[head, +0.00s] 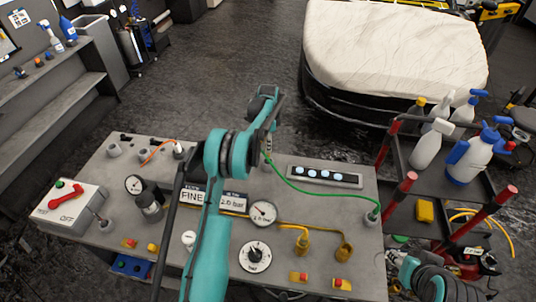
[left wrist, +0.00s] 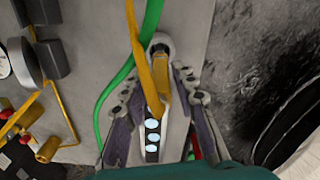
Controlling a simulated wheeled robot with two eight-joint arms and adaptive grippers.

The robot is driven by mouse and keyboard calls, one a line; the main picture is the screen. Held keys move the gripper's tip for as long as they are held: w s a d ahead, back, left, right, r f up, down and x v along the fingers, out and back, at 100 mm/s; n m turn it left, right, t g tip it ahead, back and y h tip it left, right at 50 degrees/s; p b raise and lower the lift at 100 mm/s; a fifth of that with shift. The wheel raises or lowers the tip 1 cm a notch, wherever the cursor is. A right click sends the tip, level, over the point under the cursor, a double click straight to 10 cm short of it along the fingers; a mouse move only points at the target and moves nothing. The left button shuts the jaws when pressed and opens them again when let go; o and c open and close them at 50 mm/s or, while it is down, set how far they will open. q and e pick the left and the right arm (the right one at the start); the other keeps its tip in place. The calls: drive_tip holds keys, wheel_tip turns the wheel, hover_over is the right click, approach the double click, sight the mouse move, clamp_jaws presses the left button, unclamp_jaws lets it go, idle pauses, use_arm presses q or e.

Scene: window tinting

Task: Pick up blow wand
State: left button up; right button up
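My left gripper (head: 267,148) is over the back of the grey bench. A green hose (head: 318,194) runs from the bench's right side to just under it. In the left wrist view the two fingers (left wrist: 162,120) stand apart. A yellow-amber strip (left wrist: 144,50) runs down between them; I cannot tell whether it is part of the blow wand or touches a finger. The green hose (left wrist: 116,82) passes to its left. The wand cannot be made out clearly in the head view, where the gripper covers that spot. My right gripper (head: 398,260) is at the lower right, its fingers unclear.
A panel with several white lights (head: 322,176) lies at the bench's back. Gauges, brass fittings (head: 302,240) and a red-switch box (head: 70,208) crowd the bench (head: 210,270). A cart (head: 425,185) with spray bottles stands right. A covered car (head: 395,50) is behind.

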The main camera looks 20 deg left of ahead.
use_arm(q)
clamp_jaws()
drive_tip(key=shift+r, duration=0.1)
wheel_tip(320, 180, up, 10)
drive_tip(key=shift+f, duration=0.1)
idle(0.9)
